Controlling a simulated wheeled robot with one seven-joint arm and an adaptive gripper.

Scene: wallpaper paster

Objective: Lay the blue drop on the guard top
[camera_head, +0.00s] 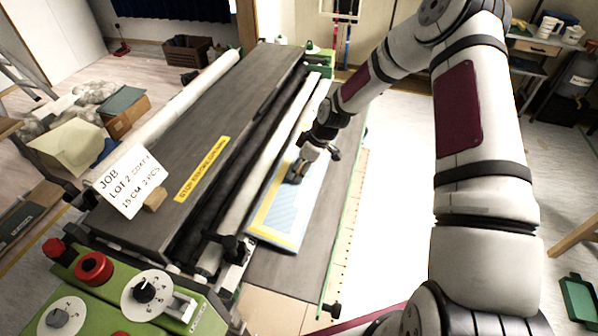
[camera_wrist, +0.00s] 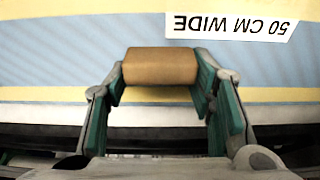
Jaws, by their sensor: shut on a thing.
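In the wrist view the drop (camera_wrist: 60,50) fills the upper part and carries a "50 CM WIDE" label (camera_wrist: 230,26). My gripper (camera_head: 297,172) is over the drop. In the wrist view its fingers (camera_wrist: 161,78) are shut on a brown block (camera_wrist: 160,65) at the drop; whether the block is fixed to it cannot be told. The guard top (camera_head: 225,105) is the long dark grey surface left of the rollers.
A yellow warning label (camera_head: 203,168) lies on the guard top. A white job card (camera_head: 127,180) stands on its near left end beside a wood block (camera_head: 155,198). Green control panels with red knobs (camera_head: 93,268) are at the near left. Most of the guard top is clear.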

